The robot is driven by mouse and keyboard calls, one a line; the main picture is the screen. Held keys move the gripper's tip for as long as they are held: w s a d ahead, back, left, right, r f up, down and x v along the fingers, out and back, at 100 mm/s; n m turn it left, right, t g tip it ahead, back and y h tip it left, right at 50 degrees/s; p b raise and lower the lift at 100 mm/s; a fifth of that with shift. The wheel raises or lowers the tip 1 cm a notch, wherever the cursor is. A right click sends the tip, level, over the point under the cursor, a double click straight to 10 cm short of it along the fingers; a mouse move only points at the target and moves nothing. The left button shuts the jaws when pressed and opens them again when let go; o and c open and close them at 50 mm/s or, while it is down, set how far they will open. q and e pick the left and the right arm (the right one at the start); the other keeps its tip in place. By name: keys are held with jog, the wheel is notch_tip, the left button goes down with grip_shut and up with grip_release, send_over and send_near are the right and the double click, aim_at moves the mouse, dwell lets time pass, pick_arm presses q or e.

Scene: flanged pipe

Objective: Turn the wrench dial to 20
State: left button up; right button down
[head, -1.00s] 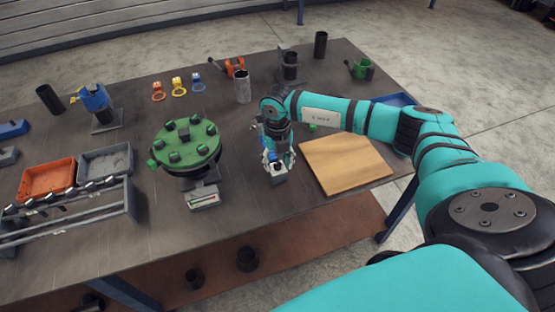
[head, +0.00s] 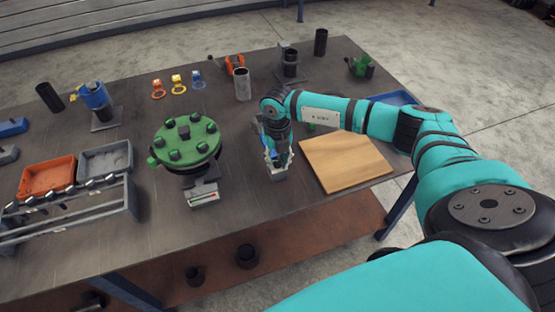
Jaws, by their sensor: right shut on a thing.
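My right gripper (head: 277,159) points down over the middle of the table, left of the wooden board. It is shut on a small grey piece (head: 278,174) at its fingertips; the fingers cover most of it. I cannot make out a dial, its scale or a number, nor tell whether this piece is part of the wrench. The green flange (head: 187,143) with several dark bolts stands to the left, apart from the gripper. My left gripper is not in view.
A wooden board (head: 346,161) lies right of the gripper. An orange tray (head: 47,177), a grey tray (head: 104,159) and a grey rack (head: 128,197) stand at the left. Coloured rings (head: 178,86) and a grey cylinder (head: 243,84) stand behind. Bare table lies around the gripper.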

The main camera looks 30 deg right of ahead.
aim_at(277, 161)
jog(key=m, duration=0.3)
jog(key=shift+m, duration=2.4)
jog(key=c, duration=1.1)
grip_release()
notch_tip(277, 161, up, 12)
jog(key=shift+r, duration=0.1)
jog(key=shift+a, duration=0.1)
